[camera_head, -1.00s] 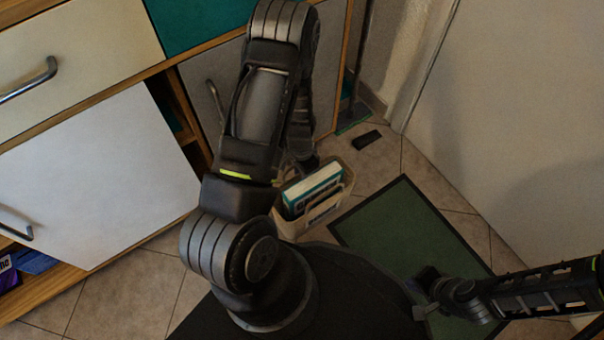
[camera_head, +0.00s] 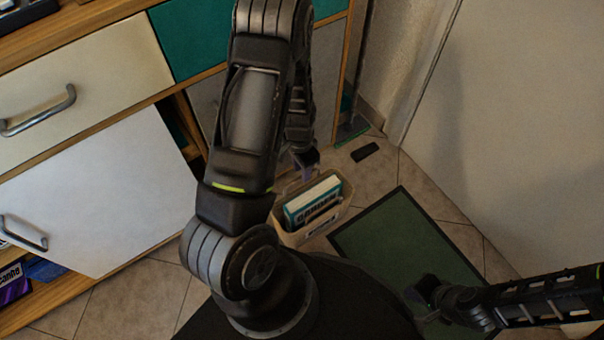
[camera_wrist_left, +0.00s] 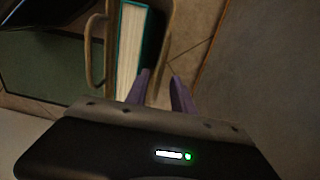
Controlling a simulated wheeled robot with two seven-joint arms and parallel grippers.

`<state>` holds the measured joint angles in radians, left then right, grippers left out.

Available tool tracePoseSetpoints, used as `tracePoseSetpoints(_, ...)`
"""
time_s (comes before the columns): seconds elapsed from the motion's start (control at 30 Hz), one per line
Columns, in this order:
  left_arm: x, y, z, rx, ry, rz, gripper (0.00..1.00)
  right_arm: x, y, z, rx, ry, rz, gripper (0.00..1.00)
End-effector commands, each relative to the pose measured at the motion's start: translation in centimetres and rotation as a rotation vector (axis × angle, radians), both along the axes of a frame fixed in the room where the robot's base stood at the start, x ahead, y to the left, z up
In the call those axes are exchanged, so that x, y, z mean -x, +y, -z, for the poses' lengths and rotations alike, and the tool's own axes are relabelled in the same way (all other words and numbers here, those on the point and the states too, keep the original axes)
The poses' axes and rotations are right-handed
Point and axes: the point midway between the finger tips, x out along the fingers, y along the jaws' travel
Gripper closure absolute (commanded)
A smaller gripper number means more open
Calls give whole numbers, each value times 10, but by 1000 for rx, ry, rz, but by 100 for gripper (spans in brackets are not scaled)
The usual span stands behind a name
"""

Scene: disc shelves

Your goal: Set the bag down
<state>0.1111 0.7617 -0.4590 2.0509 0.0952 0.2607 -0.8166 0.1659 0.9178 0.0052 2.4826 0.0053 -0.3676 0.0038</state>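The bag (camera_head: 292,238) is a beige open-topped carrier with thin handles, holding a teal-and-white book (camera_head: 313,200). It stands upright and appears to rest on the tiled floor beside the green mat. My left gripper (camera_head: 305,163) is just above the bag's far side. In the left wrist view its purple fingertips (camera_wrist_left: 160,85) are apart, with the bag's handle (camera_wrist_left: 168,38) running down near the gap between them. Whether they touch the handle is unclear. My right gripper (camera_head: 424,292) is low over the mat at the right; its fingers are too dark to read.
A cabinet (camera_head: 95,180) with white and teal fronts stands at the left, its sliding door leaving a gap. A green mat (camera_head: 395,240) lies right of the bag. A small black object (camera_head: 364,151) lies on the floor behind. A pale wall or door closes the right side.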

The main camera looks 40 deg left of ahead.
Motion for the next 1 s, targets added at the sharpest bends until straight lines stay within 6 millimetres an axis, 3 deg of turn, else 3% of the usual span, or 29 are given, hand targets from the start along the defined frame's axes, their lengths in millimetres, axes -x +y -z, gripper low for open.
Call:
tracePoseSetpoints(0.17, 0, 0, -14, 1, 0, -2, 70, 1, 0, -7, -1, 4, -1, 100)
tracePoseSetpoints(1.0, 0, 0, -14, 1, 1, -1, 70, 1, 0, -6, -1, 3, -1, 100)
